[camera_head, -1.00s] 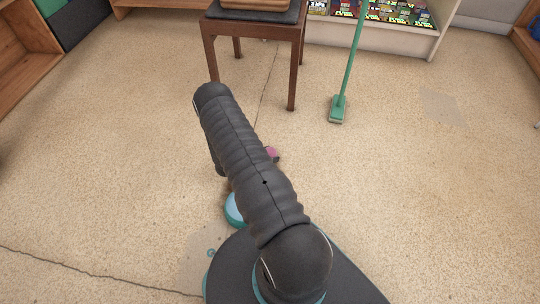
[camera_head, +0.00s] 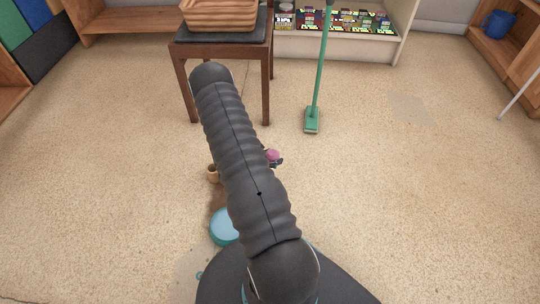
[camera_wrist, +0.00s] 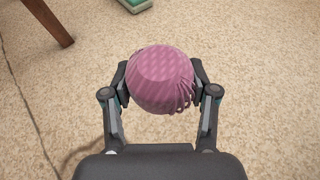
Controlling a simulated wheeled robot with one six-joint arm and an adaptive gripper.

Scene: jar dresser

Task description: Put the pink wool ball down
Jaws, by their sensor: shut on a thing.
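The pink wool ball (camera_wrist: 160,78) is between the two fingers of my gripper (camera_wrist: 160,85) in the wrist view, and both fingers touch its sides. Speckled floor shows behind and around it. In the head view the pink ball (camera_head: 272,155) shows just right of my arm, with a small dark part of my gripper (camera_head: 277,162) beside it. My arm hides the rest of the gripper there. How high the ball is above the floor is hard to tell.
A wooden stool (camera_head: 222,48) with a basket (camera_head: 220,14) on it stands ahead. A green broom (camera_head: 313,115) stands right of it. Shelves (camera_head: 345,45) line the back. The floor at right is clear.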

